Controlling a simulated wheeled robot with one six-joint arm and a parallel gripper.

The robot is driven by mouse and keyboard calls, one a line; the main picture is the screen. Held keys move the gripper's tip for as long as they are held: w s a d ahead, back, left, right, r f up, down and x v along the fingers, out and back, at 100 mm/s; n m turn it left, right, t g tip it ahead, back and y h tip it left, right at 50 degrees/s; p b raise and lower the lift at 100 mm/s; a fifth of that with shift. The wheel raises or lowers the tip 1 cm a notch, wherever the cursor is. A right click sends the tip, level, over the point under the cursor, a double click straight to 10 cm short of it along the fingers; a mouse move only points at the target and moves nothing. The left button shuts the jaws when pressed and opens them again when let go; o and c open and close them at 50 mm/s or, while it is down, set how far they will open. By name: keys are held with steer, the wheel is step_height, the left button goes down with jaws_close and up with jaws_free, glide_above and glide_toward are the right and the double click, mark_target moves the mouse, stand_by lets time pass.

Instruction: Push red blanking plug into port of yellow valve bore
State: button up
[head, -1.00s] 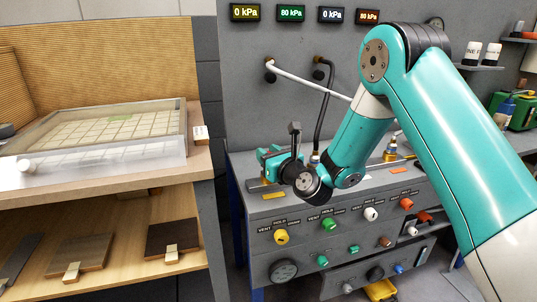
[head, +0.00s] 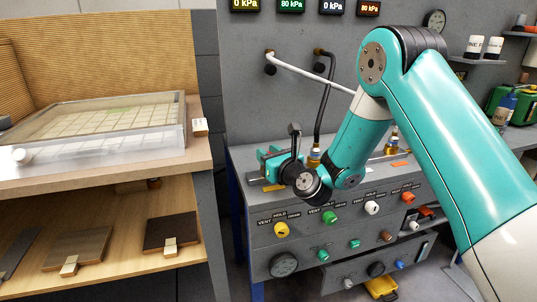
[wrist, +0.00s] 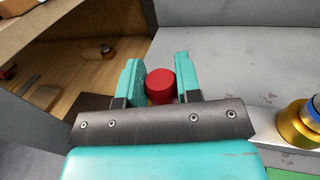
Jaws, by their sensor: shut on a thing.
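My gripper (head: 268,162) is over the left end of the grey bench top, fingers pointing left in the head view. In the wrist view my gripper (wrist: 157,75) has its teal fingers on either side of the red blanking plug (wrist: 160,84), shut on it. The plug's round red end faces the camera. A sliver of yellow shows just below-left of the plug, and I cannot tell whether the plug is in a port. The yellow valve knob (head: 281,230) is on the bench front below. The yellow valve's bore is hidden by my gripper in the head view.
A brass fitting (head: 315,153) with a black hose stands right of my gripper; a brass and blue fitting (wrist: 300,122) shows at right in the wrist view. A wooden shelf unit (head: 205,160) is to the left. The bench top (wrist: 245,75) beyond the fingers is clear.

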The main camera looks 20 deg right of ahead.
steer(key=shift+f, duration=0.15)
steer(key=o, duration=1.1)
steer(key=shift+s+d+f+b, duration=0.15)
steer(key=shift+s+b, duration=0.25)
steer(key=shift+b, duration=0.4)
steer(key=b+v, duration=1.6)
steer(key=b, duration=0.4)
steer(key=shift+s+r, duration=0.25)
